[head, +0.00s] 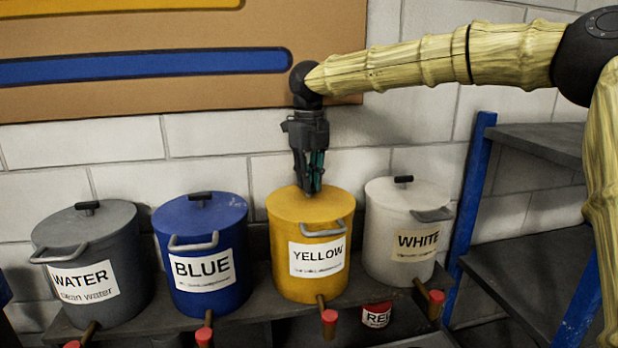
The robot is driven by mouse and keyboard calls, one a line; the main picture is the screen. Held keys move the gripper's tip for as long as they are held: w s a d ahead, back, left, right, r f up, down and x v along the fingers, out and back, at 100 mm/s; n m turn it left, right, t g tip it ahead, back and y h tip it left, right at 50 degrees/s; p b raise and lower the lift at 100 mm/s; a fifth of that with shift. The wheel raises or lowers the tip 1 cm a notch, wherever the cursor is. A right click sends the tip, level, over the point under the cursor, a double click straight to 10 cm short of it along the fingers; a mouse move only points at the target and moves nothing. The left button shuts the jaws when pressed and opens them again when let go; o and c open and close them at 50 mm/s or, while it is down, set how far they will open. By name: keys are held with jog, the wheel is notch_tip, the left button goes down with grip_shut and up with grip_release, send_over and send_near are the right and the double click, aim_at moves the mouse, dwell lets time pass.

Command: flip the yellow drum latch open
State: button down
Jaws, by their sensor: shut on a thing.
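The yellow drum (308,258) stands upright on the shelf, with a "YELLOW" label, a grey bail handle (328,228) on its front and a red-tipped spout low down. My gripper (311,188) points straight down at the middle of the yellow lid. Its fingers are close together at the spot where the other drums have a black lid handle. That part of the yellow drum is hidden by the fingers. The gripper appears shut on this lid handle or latch. I cannot make out a separate latch on the drum.
A grey water drum (90,262) and a blue drum (205,255) stand to the left, a white drum (405,232) close on the right. Below is a red can (376,315). A shelf rack with blue posts (470,200) stands right. A white block wall is behind.

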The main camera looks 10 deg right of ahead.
jog(key=shift+m, duration=1.7)
jog(key=shift+r, duration=0.1)
jog(key=c, duration=1.5)
grip_release()
jog(key=shift+w, duration=0.15)
notch_tip(320, 180, up, 12)
jog(key=shift+f, duration=0.1)
jog(key=shift+f, duration=0.1)
